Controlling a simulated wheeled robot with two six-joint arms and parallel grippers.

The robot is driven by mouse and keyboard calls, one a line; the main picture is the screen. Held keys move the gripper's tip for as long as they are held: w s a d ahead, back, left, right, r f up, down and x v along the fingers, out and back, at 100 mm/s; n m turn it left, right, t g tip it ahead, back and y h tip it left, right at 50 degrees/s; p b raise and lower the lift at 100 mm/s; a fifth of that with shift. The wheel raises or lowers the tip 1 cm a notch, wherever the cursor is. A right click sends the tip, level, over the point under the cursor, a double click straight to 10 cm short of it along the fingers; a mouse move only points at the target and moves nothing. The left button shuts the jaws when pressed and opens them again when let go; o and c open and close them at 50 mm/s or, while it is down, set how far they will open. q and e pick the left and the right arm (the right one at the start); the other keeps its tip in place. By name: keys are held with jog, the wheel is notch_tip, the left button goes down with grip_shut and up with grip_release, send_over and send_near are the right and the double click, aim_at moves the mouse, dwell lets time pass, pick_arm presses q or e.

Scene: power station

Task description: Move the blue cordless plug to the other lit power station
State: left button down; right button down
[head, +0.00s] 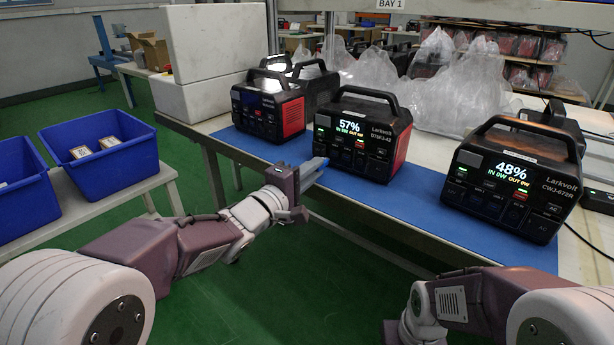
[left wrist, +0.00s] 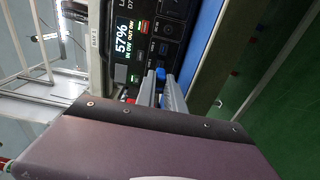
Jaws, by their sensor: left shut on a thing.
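The middle power station (head: 368,135) is lit and reads 57%; it also fills the top of the left wrist view (left wrist: 150,30). The right power station (head: 515,182) is lit and reads 48%. My left gripper (head: 314,168) reaches the lower left front of the 57% station. In the left wrist view its two grey fingers (left wrist: 160,88) are shut on the small blue plug (left wrist: 160,74), at the station's front panel. I cannot tell whether the plug is seated in a socket. The plug is hidden in the head view. My right gripper is out of view.
A third station (head: 268,112) with a dark screen stands at the left. All stand along a blue mat (head: 425,215) on the bench. Clear plastic bags (head: 450,85) lie behind, white foam blocks (head: 215,45) at the left. Blue bins (head: 103,175) sit on a side table.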

pick_arm(q)
jog(key=shift+x, duration=1.1)
jog(key=shift+p, duration=0.55)
jog(key=shift+w+d, duration=0.15)
dwell(0.4)
jog(key=shift+w+d+p, duration=0.25)
jog(key=shift+w+p, duration=0.1)
jog(key=shift+w, duration=0.05)
